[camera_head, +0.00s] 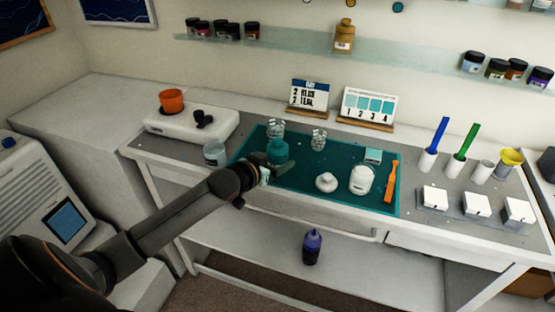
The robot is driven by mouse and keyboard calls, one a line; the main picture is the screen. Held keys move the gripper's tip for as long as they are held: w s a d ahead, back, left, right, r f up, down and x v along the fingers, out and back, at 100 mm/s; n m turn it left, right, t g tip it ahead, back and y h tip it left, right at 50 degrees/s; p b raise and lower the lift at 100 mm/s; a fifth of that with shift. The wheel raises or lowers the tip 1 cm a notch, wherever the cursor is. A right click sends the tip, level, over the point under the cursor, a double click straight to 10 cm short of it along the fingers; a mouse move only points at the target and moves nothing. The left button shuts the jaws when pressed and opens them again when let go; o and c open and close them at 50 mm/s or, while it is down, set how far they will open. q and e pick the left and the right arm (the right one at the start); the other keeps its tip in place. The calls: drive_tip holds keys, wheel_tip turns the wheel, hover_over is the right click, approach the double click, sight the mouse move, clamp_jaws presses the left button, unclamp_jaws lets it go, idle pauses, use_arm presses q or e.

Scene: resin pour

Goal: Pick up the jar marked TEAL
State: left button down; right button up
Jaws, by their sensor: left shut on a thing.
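A teal jar (278,151) stands out at the left part of the teal mat (335,194); any marking on it is too small to read. My left gripper (268,170) reaches in from the left at the front of this jar and is shut on it. The jar's lower part is partly hidden by the gripper. Whether the jar rests on the mat or is lifted, I cannot tell. My right gripper is not in view.
A clear jar (214,154) is to the left. A white jar (361,180) and an orange tool (391,182) are on the mat's right. A purple bottle (312,246) stands on the lower shelf.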

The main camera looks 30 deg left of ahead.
use_arm(q)
drive_tip(key=shift+r, duration=0.25)
